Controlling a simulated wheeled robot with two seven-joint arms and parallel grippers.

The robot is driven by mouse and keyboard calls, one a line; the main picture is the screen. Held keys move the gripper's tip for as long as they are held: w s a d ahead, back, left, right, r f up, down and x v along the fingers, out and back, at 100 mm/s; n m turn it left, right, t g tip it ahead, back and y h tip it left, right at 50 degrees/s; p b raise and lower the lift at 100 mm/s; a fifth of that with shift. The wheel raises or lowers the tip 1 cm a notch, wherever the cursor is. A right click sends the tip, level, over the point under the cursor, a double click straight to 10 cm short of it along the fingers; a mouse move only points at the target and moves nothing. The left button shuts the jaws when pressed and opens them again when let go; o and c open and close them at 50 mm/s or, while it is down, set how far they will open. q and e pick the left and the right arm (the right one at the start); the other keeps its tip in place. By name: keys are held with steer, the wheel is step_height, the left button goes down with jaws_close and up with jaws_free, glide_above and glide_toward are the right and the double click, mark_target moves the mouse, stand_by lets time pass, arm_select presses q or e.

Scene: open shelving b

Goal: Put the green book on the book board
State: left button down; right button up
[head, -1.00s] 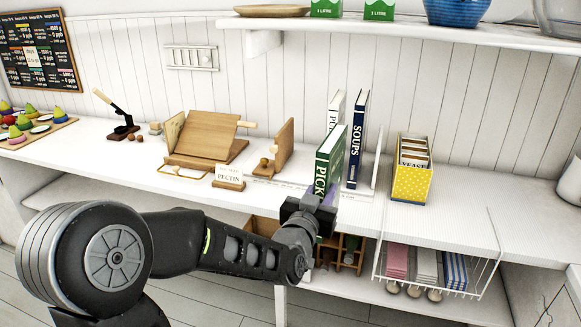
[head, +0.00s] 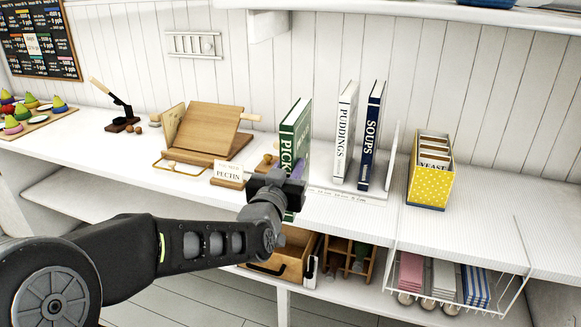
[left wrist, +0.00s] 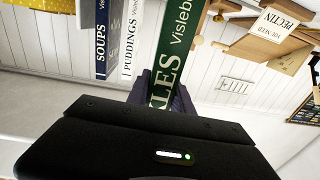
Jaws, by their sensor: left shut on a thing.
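The green book (head: 294,135) is upright in my left gripper (head: 284,182), its spine facing me, above the counter's front part. In the left wrist view, the green book (left wrist: 190,45) stands between the fingers of the left gripper (left wrist: 165,97), which is shut on its lower part. Its lower end is partly hidden by the gripper. A slanted wooden board (head: 205,128) on a base stands to its left. A low white rack base (head: 345,194) lies to its right, carrying the white PUDDINGS book (head: 344,135) and the dark blue SOUPS book (head: 371,135), both upright. My right gripper is not seen.
A PECTIN card (head: 228,171) on a wooden block stands left of the gripper. A yellow dotted box (head: 430,175) stands right of the books. A wire basket (head: 455,275) hangs below the counter edge. The counter at the far right is clear.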

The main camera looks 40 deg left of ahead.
arm_select(q)
steer(key=shift+b+x, duration=0.45)
steer(key=shift+x, duration=0.55)
steer(key=d+f+b+x, duration=0.1)
steer(key=f+x, duration=0.1)
steer(key=x, duration=2)
steer(key=shift+w+d+b, duration=0.2)
steer(key=shift+w+b, duration=0.05)
steer(key=shift+b, duration=0.15)
steer(key=shift+f+b, duration=0.3)
steer(key=shift+b, duration=0.25)
